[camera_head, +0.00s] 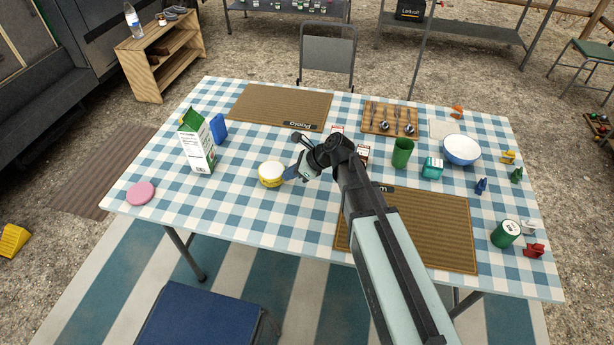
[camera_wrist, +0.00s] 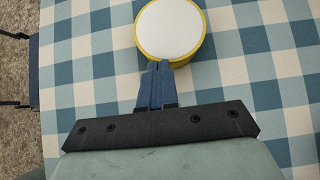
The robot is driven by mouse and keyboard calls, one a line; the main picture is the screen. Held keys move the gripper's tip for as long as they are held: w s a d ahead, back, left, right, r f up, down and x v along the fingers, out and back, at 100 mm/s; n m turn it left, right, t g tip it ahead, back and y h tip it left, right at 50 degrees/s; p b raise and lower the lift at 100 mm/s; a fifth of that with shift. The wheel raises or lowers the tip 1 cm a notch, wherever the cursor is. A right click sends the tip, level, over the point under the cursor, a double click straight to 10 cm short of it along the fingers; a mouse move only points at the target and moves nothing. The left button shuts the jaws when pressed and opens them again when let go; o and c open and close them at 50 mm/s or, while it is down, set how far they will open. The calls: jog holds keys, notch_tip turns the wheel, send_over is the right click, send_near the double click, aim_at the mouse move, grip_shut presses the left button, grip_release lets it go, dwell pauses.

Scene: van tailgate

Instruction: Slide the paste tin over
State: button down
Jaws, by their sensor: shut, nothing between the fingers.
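A short round yellow tin (camera_head: 271,174) with a white lid stands upright on the checked tablecloth, left of the table's middle. In the wrist view the tin (camera_wrist: 170,30) is at the top, partly cut off by the frame edge. My gripper (camera_head: 288,174) is shut and empty, low over the cloth just right of the tin. In the wrist view the blue fingers (camera_wrist: 159,68) are together, with their tips at the tin's near side. They look touching or very close; I cannot tell which. A pink disc (camera_head: 140,193) lies toward the table's left front corner.
Brown mats (camera_head: 280,106) lie at the back and front right (camera_head: 440,230). A green cup (camera_head: 402,153) and bowl (camera_head: 461,150) stand right. The cloth between tin and disc is clear.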

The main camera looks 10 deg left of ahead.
aim_at(270, 174)
jog(key=a, duration=0.9)
jog(key=shift+a, duration=0.25)
jog(key=shift+d, duration=0.1)
jog(key=d, duration=0.4)
jog(key=shift+s+d, duration=0.1)
jog(key=v, duration=0.9)
jog(key=shift+d+r, duration=0.15)
jog(key=shift+r, duration=0.2)
